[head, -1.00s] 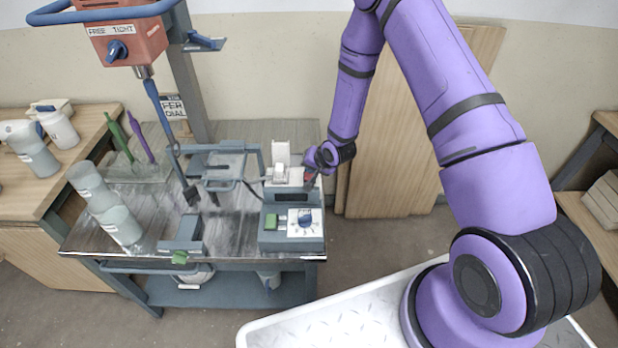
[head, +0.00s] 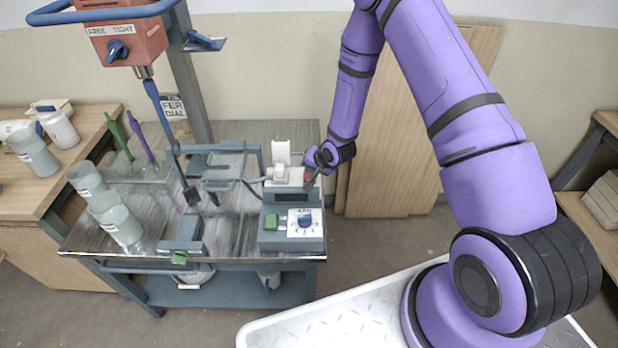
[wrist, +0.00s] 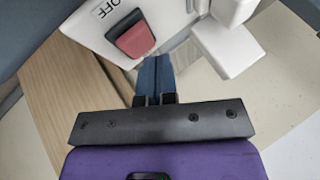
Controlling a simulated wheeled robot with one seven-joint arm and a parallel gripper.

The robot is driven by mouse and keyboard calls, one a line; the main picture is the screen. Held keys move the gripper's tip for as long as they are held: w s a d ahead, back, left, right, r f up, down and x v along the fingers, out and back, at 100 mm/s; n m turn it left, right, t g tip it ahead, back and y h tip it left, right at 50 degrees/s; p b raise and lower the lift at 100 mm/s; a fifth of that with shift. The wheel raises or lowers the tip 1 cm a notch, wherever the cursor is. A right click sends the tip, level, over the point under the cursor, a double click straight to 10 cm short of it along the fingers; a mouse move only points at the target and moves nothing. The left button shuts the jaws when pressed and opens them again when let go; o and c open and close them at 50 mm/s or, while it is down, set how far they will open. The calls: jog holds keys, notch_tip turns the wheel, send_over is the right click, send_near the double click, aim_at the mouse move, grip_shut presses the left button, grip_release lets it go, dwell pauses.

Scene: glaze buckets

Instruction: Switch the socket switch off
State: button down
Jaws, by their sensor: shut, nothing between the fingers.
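The socket switch is a red rocker (wrist: 135,36) in a dark surround on a white socket box (wrist: 92,30), with the word OFF printed beside it in the wrist view. In the head view the white socket box (head: 292,176) sits at the right back of the metal bench, and the red rocker (head: 310,176) shows at its right end. My gripper (wrist: 155,62) is shut and empty, its blue fingertips just below the rocker in the wrist view. I cannot tell whether they touch it. In the head view the fingertips are hard to make out beside the box.
A white plug (head: 281,172) stands in the socket box, with a dark cable to its left. A grey control box (head: 290,240) with a green button and blue dial stands in front. The mixer stand (head: 190,75) and several containers are to the left. Wooden boards lean behind my arm.

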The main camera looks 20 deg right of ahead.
jog(key=shift+f, duration=0.15)
dwell(0.6)
jog(key=shift+s+f, duration=0.1)
jog(key=shift+f, duration=0.15)
jog(key=shift+f, duration=0.35)
dwell(0.7)
jog(key=shift+r, duration=0.1)
jog(key=shift+r, duration=0.7)
jog(key=shift+w+d+r, duration=0.1)
jog(key=shift+w+r, duration=0.05)
jog(key=shift+r, duration=0.65)
jog(key=shift+w+r, duration=0.2)
jog(key=shift+r, duration=0.65)
jog(key=shift+w+d+r, duration=0.1)
jog(key=shift+w+r, duration=0.05)
jog(key=shift+r, duration=0.65)
